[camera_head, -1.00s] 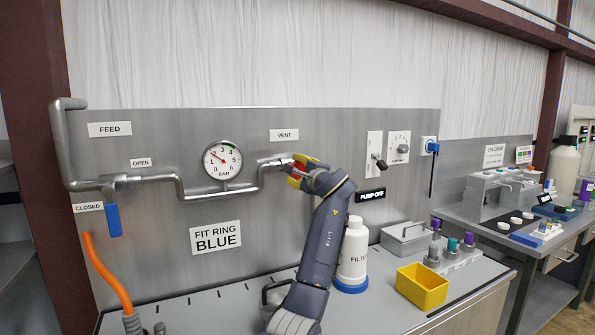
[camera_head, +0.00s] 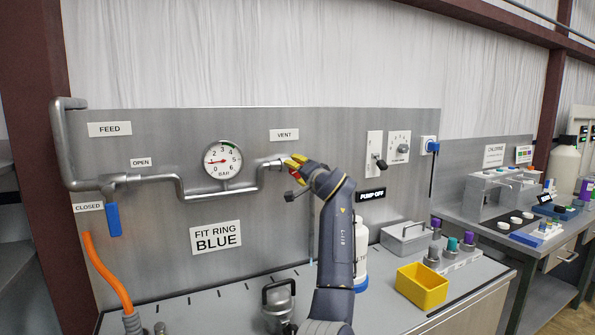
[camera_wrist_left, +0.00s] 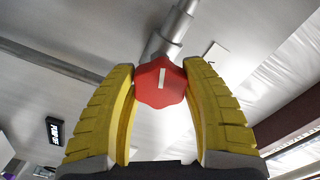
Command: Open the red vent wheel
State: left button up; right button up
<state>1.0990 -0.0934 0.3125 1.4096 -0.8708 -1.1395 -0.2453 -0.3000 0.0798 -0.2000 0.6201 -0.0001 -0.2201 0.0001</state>
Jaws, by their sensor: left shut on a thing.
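The red vent wheel (camera_wrist_left: 160,82) sits on the end of a metal pipe, with a white mark on its face standing nearly upright in the left wrist view. My left gripper (camera_wrist_left: 161,90) has its yellow fingers on both sides of the wheel and is shut on it. In the head view my left gripper (camera_head: 294,166) is at the pipe end below the VENT label (camera_head: 284,135), and its fingers mostly hide the wheel. The pressure gauge (camera_head: 222,160) has its red needle pointing left, near the low end. My right gripper is not in view.
The blue feed handle (camera_head: 113,219) hangs down near the CLOSED label. A metal jug (camera_head: 278,308) stands on the bench below, and my arm partly hides a white filter bottle (camera_head: 361,255). A yellow bin (camera_head: 422,288) stands to the right. A thin pale-blue vertical line shows beside my forearm.

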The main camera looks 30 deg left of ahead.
pick_arm(q)
jog(key=shift+a+n, duration=0.1)
jog(key=shift+n, duration=0.7)
jog(key=shift+f, duration=0.1)
jog(key=o, duration=1.3)
jog(key=v, duration=1.2)
